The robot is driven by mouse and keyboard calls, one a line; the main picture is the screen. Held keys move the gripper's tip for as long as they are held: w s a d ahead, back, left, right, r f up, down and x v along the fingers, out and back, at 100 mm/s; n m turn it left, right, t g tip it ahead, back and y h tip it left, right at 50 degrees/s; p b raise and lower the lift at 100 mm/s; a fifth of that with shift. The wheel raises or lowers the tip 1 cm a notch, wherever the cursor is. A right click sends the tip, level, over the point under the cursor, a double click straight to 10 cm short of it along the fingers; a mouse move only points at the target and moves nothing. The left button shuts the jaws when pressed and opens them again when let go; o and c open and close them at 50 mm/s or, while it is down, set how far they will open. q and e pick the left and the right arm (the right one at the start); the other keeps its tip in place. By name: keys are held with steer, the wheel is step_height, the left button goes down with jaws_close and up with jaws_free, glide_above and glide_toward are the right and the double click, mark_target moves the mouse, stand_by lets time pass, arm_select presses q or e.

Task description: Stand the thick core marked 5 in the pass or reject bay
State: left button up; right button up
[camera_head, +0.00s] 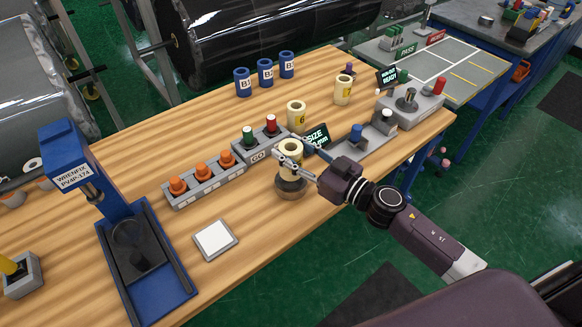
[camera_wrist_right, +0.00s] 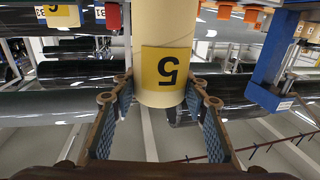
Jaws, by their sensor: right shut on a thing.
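The thick core marked 5 (camera_head: 291,148) is a cream tube with a yellow label. My right gripper (camera_head: 283,160) is shut on it, and it stands upright at a round dark stand (camera_head: 291,188); I cannot tell whether it touches the stand. In the right wrist view the core (camera_wrist_right: 165,35) shows between the two fingers (camera_wrist_right: 163,92), its label reading upside down. The PASS sign (camera_head: 403,51) and a red sign (camera_head: 435,37) stand at the back of a grey bay table (camera_head: 459,75), beyond the bench's right end. My left gripper is not in view.
Cream cores (camera_head: 296,114) (camera_head: 343,90) and several blue cores (camera_head: 265,75) stand on the wooden bench (camera_head: 195,122). A small SIZE screen (camera_head: 316,136), a GO button box (camera_head: 262,147) and grey switch boxes (camera_head: 410,103) surround the right arm. The bay's marked top looks largely clear.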

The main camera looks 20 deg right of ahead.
step_height(320, 180, down, 4)
steer(key=shift+f+b, duration=0.2)
steer(key=shift+b, duration=0.1)
steer(key=shift+f, duration=0.45)
steer(key=shift+f, duration=0.2)
steer(key=o, duration=1.3)
steer(key=shift+c, duration=0.2)
